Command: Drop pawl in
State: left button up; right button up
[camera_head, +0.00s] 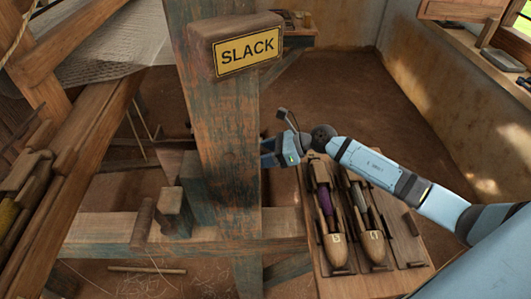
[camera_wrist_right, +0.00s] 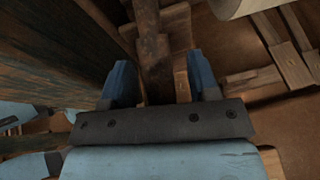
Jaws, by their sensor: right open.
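My right arm comes in from the right in the head view, and its wrist (camera_head: 282,148) reaches behind the thick post (camera_head: 228,120). A dark brown wooden piece (camera_head: 172,160) shows just left of the post in the head view. My left gripper is not in view.
A yellow SLACK sign (camera_head: 247,50) is fixed high on the post. A wooden tray (camera_head: 408,262) with two shuttles lies at lower right. A horizontal beam (camera_head: 105,230) crosses low at left. The floor (camera_head: 340,85) behind the arm is clear.

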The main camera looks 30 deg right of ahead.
grip_shut()
jog(key=r+p, duration=0.1)
jog(key=p, duration=0.2)
jog(key=d+r+g+h+p, duration=0.1)
jog(key=r+p, duration=0.1)
jog(key=r+h+p, duration=0.1)
jog(key=p, duration=0.2)
jog(key=shift+s+d+r+p, duration=0.25)
jog(key=shift+s+d+p, duration=0.05)
jog(key=shift+s+d, duration=0.1)
jog(key=r+h+p, duration=0.1)
jog(key=p, duration=0.1)
jog(key=r+g+p, duration=0.1)
jog(key=p, duration=0.1)
jog(key=shift+s+d+h, duration=0.15)
jog(key=shift+d+h, duration=0.15)
jog(key=shift+h, duration=0.1)
jog(key=shift+d+r+p, duration=0.1)
jog(key=shift+r+p, duration=0.15)
jog(key=shift+p, duration=0.3)
jog(key=shift+d+f+h, duration=0.1)
jog(key=shift+h, duration=0.2)
grip_release()
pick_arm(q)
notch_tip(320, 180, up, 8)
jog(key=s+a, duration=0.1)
pick_arm(e)
jog(key=shift+s, duration=0.1)
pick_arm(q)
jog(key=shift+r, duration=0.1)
